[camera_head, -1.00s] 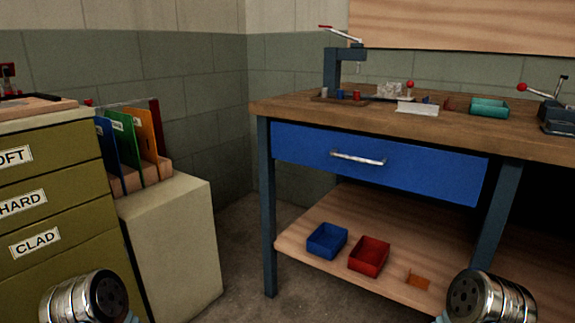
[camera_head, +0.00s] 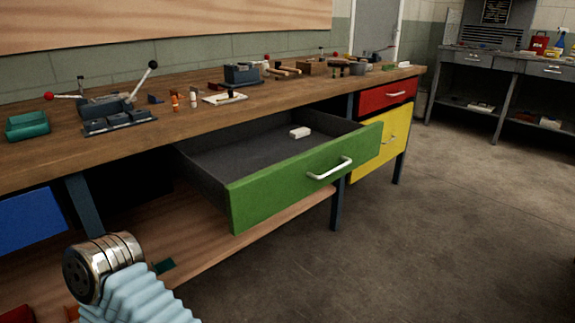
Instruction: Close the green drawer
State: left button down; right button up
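The green drawer (camera_head: 285,186) is pulled out from under the wooden workbench. Its front carries a pale bar handle (camera_head: 330,169), and a small white block (camera_head: 300,133) lies inside its grey tray. One of my arms shows at the lower left, with a round metal joint and a light blue ribbed sleeve, apart from the drawer. No gripper fingers are in view.
The workbench top (camera_head: 190,125) holds a teal bin (camera_head: 27,125), clamps and small tools. A blue drawer (camera_head: 30,220) sits at left; a red drawer (camera_head: 387,95) and yellow cabinet (camera_head: 381,143) stand right. The floor (camera_head: 450,240) before the green drawer is clear.

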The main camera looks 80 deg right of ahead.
aim_at(223, 165)
jog(key=z, duration=2.85)
